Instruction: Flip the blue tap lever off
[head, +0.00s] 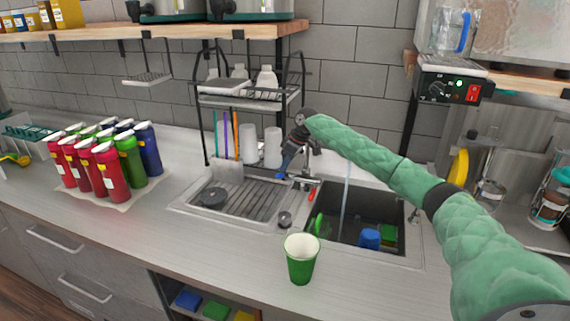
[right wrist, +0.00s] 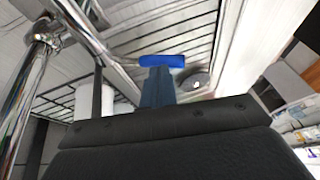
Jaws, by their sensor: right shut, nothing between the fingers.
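The blue tap lever (head: 281,176) is at the left side of the chrome tap (head: 305,183), behind the sink. In the right wrist view the blue lever (right wrist: 162,61) lies across the tips of my fingers, and the chrome tap (right wrist: 32,75) is at the left. My right gripper (head: 287,163) is shut and empty, reaching down at the lever; I cannot tell whether it touches. A red lever (head: 312,194) is on the tap's other side. A thin stream of water (head: 345,195) falls into the right basin. My left gripper is out of view.
The right basin (head: 408,240) holds a blue cup (head: 369,238) and green items. A green cup (head: 301,262) stands on the counter in front. A black dish rack (head: 245,95) stands behind the drainboard (head: 245,200). Several bottles (head: 110,168) stand at the left.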

